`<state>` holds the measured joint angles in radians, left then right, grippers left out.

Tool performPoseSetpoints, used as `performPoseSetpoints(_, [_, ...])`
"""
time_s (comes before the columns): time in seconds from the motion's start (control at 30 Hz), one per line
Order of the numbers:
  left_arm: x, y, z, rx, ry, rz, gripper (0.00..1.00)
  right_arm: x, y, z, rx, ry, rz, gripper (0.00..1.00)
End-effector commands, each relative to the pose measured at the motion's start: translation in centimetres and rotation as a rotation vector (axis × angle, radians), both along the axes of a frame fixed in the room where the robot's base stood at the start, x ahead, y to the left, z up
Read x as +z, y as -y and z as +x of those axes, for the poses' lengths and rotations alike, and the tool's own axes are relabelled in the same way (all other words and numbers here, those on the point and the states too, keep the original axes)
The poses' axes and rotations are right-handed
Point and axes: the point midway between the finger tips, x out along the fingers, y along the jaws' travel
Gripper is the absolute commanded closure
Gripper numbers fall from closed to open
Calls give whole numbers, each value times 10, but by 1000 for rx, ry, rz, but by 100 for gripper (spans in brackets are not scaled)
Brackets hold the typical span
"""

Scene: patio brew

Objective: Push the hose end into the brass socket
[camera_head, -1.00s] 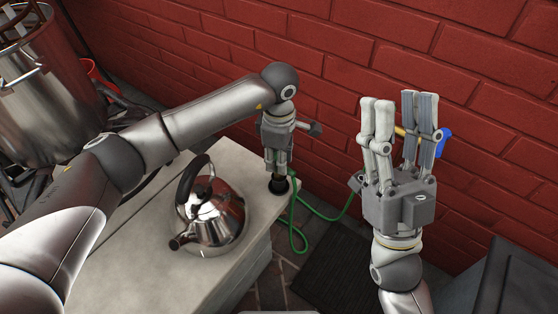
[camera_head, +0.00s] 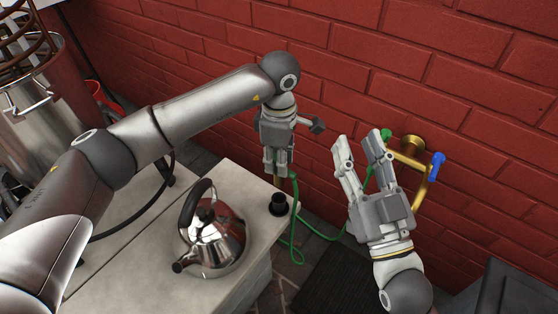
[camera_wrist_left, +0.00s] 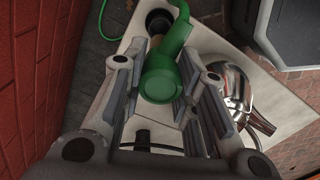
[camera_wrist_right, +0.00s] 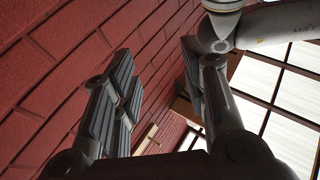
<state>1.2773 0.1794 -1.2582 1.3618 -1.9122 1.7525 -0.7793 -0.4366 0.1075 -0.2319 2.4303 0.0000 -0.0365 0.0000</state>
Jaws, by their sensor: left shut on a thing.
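The hose end's thick green body shows between the fingers in the left wrist view. A round black fitting (camera_head: 279,205) stands on the counter below it, with a visible gap between. Brass pipework (camera_head: 410,160) with a blue handle and a green handle is fixed to the wall at the right. I cannot make out a separate brass socket clearly. My right gripper (camera_head: 357,140) is open and empty, left of the pipework.
A steel kettle (camera_head: 218,243) stands on the pale counter (camera_head: 130,255), left of the black fitting. The green hose (camera_head: 315,231) loops down beside the counter toward the wall. A steel pot (camera_head: 42,125) stands at the far left. The red brick wall (camera_head: 330,60) closes the back.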

Motion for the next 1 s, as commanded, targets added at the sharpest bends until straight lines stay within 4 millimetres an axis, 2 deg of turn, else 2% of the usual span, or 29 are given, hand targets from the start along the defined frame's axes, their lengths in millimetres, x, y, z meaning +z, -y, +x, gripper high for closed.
performPoseSetpoints(0.5, [18,0,0,0,1,0,100,-39,3,9,-13,-220,-60,60])
performPoseSetpoints(1.0, [33,0,0,-1,1,0,100,-79,9,8,-25,-429,-114,60])
